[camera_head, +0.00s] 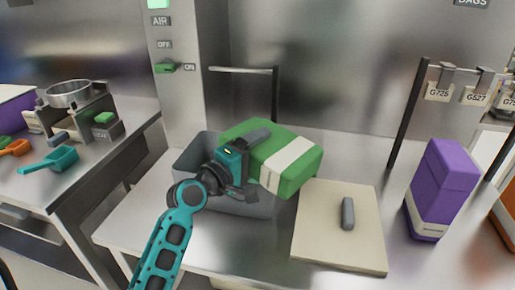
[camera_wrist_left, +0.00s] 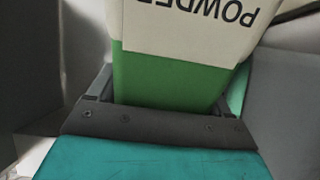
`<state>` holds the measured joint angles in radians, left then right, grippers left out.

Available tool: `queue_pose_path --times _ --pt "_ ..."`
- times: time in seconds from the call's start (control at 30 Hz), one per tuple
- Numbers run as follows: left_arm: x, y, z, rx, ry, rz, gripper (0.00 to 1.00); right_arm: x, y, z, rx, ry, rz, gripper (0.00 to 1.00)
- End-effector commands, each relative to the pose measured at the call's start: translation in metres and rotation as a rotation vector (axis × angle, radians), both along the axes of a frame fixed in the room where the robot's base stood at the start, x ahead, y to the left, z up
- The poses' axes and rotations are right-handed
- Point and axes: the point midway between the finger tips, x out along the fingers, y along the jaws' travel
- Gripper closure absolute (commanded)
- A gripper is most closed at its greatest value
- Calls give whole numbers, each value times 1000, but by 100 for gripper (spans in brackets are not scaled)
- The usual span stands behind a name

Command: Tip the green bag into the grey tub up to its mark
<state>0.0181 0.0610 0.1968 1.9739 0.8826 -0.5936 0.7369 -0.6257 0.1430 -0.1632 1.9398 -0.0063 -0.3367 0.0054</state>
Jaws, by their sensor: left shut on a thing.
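The green bag (camera_head: 305,178) with a white band lies tilted on its side over the grey tub (camera_head: 258,209). My left gripper (camera_head: 252,160) is shut on the bag from the near side. In the left wrist view the green bag (camera_wrist_left: 170,78) sits between the two fingers, and its white label with dark lettering appears upside down. The tub stands on the steel bench, and the bag and my arm cover much of its opening. I cannot see the tub's mark, its contents or the bag's mouth. My right gripper is not in view.
A cream board (camera_head: 318,240) with a grey handle-like object (camera_head: 347,213) lies right of the tub. A purple bag (camera_head: 440,190) stands farther right, near a rack with tags. A teal scoop (camera_head: 55,160) lies on the left bench. A metal rail stands behind the tub.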

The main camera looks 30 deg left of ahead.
Motion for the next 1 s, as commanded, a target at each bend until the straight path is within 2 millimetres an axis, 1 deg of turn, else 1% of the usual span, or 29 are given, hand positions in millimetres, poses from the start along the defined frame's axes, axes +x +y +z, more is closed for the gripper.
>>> queue_pose_path --times 0.43,1.0 --pt "0 1 -6 -75 14 1 63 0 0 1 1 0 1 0" --pt "1 2 -4 -138 30 0 63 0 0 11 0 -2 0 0"
